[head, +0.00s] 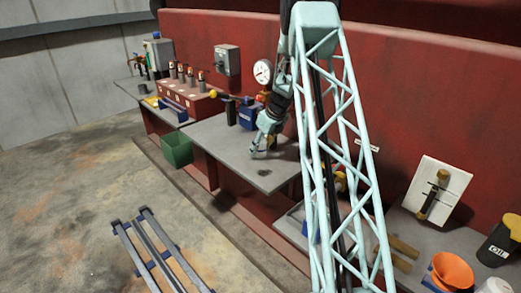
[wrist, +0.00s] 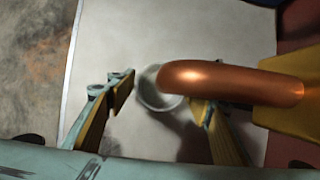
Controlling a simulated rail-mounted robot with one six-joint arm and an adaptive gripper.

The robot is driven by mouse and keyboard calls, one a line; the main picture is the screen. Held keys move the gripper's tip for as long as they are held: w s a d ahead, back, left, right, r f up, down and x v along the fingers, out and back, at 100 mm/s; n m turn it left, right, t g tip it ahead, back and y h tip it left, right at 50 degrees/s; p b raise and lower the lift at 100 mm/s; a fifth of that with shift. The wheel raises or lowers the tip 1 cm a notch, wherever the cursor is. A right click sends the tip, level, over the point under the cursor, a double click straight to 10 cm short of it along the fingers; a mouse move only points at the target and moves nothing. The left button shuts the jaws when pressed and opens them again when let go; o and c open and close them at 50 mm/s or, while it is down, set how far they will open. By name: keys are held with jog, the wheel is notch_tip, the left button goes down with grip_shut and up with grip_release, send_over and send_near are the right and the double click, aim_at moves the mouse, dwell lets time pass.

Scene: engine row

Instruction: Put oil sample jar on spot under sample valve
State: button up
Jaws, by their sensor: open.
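My gripper (head: 263,148) is low over the grey bench top (head: 225,148) in the head view. In the wrist view my gripper (wrist: 162,94) is open, with one yellow-padded finger on each side of a pale round rim. This rim looks like the top of the clear sample jar (wrist: 148,97). A curved copper spout (wrist: 232,82) on a yellow body (wrist: 288,95), apparently the sample valve, reaches over the rim and hides part of it and of the right finger. The surface under the jar is hidden, so I cannot tell whether a marked spot lies there.
A pressure gauge (head: 263,72) and a blue housing (head: 247,118) stand behind my gripper. A dark round mark (head: 263,172) lies near the bench's front edge. A green bin (head: 176,149) stands left of the bench. The bench's front left is clear.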

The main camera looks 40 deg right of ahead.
jog(key=p+v, duration=0.2)
jog(key=v, duration=0.9)
jog(key=shift+r, duration=0.4)
jog(key=shift+s+r, duration=0.1)
